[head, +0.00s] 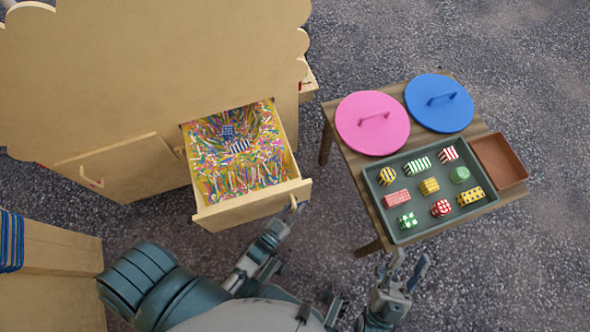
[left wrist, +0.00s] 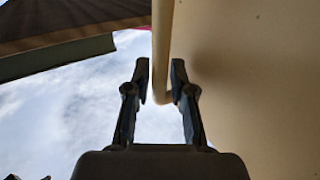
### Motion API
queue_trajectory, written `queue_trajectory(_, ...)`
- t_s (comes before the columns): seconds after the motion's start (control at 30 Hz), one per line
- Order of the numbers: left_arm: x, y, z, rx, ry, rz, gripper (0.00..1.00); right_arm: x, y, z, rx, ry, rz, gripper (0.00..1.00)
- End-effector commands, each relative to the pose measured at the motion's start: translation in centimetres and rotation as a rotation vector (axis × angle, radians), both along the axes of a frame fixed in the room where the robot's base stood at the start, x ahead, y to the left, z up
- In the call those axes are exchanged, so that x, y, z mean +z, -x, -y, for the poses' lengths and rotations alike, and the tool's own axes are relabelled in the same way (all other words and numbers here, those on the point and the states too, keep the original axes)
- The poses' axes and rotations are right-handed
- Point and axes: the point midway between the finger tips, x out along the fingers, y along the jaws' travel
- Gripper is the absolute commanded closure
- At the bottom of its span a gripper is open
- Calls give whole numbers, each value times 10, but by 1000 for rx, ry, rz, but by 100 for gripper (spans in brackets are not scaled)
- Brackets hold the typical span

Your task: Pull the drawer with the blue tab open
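A tan drawer (head: 250,205) stands pulled out from the wooden cabinet (head: 150,60), filled with colourful sprinkles and two blue-and-white patterned sweets (head: 239,146). No blue tab shows on it. My left gripper (head: 296,208) is at the right end of its front. In the left wrist view, a pale handle bar (left wrist: 162,45) stands between the fingers of my left gripper (left wrist: 161,80). The fingers are apart, with a thin gap on the left side of the bar. My right gripper (head: 408,264) is open and empty, in front of the table.
A wooden table (head: 365,190) at right bears a green tray (head: 385,222) with several sweets, a brown tray (head: 500,160), a pink lid (head: 372,122) and a blue lid (head: 439,102). A closed-looking front with a handle (head: 92,180) is left of the drawer. Ground between cabinet and table is clear.

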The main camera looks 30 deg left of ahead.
Motion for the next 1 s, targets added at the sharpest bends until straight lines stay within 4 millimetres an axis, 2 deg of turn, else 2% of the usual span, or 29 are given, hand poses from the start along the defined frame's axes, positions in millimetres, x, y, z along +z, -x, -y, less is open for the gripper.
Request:
queue_trajectory(0.3,-3,1,0,0,-1,-7,61,0,0,0,-1,-1,0,60)
queue_trajectory(0.43,-4,10,-1,0,0,-10,61,0,1,0,-1,0,-1,60)
queue_trajectory(0.57,-4,34,-4,0,0,-12,61,0,1,0,-1,-1,0,60)
queue_trajectory(0.8,-5,87,-11,0,0,-11,61,0,1,0,-1,-1,0,60)
queue_trajectory(1.0,-4,114,-14,0,0,-8,61,0,1,0,-1,-1,0,60)
